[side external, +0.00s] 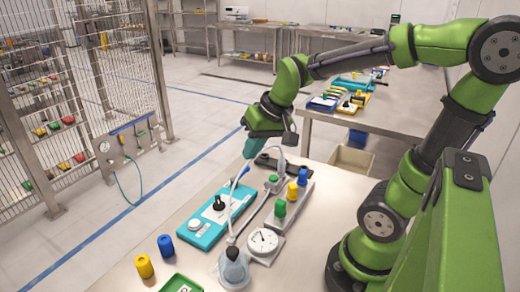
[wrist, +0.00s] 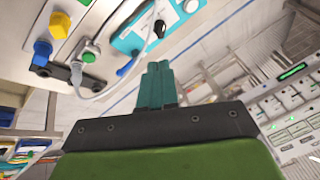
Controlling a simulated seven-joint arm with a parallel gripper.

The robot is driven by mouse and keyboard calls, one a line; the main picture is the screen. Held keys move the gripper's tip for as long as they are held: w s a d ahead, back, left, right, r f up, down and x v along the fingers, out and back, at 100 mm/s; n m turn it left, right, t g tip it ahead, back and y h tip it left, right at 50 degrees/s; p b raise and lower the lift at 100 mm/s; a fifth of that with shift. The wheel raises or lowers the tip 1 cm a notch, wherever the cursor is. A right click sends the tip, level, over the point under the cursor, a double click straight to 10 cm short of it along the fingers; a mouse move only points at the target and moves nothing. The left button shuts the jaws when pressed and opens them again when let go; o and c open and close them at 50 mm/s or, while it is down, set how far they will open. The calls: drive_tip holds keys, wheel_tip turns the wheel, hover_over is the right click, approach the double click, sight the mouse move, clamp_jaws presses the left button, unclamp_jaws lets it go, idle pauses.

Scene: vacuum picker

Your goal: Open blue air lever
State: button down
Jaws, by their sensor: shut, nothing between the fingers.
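A blue knob (side external: 302,176) stands upright at the far end of a grey block (side external: 303,190), beside a yellow one and a green one. A blue part also shows at the left of the wrist view (wrist: 42,48). I cannot tell whether this is the air lever; a blue bar (side external: 130,125) also sits on the fence panel. My gripper (side external: 249,149) has teal fingers, pointing down above the bench, left of the blue knob and apart from it. In the wrist view the fingers (wrist: 157,68) are together and empty.
A teal case (side external: 215,217), a white dial (side external: 263,241) and a clear-domed cup (side external: 233,268) stand nearby. A white hose and a green-button fitting (side external: 274,183) lie close to my gripper. Loose blue (side external: 166,246) and yellow (side external: 144,266) knobs stand at front left.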

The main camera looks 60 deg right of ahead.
drive_tip(key=n+g+h, duration=0.1)
drive_tip(key=g, duration=0.1)
hover_over(241, 176)
drive_tip(key=d, duration=0.3)
wheel_tip(241, 176, down, 7)
drive_tip(key=w, duration=0.1)
drive_tip(key=w+d+n, duration=0.2)
drive_tip(key=shift+r+t+h, duration=0.25)
drive_tip(key=shift+t+h, duration=0.15)
drive_tip(key=shift+f, duration=0.1)
drive_tip(key=x, duration=1)
drive_tip(key=shift+s+a+f, duration=0.1)
drive_tip(key=shift+s, duration=0.1)
drive_tip(key=shift+s+a, duration=0.2)
drive_tip(key=shift+s, duration=0.95)
drive_tip(key=shift+s+a+f, duration=0.15)
drive_tip(key=shift+s, duration=0.5)
drive_tip(key=shift+s, duration=0.1)
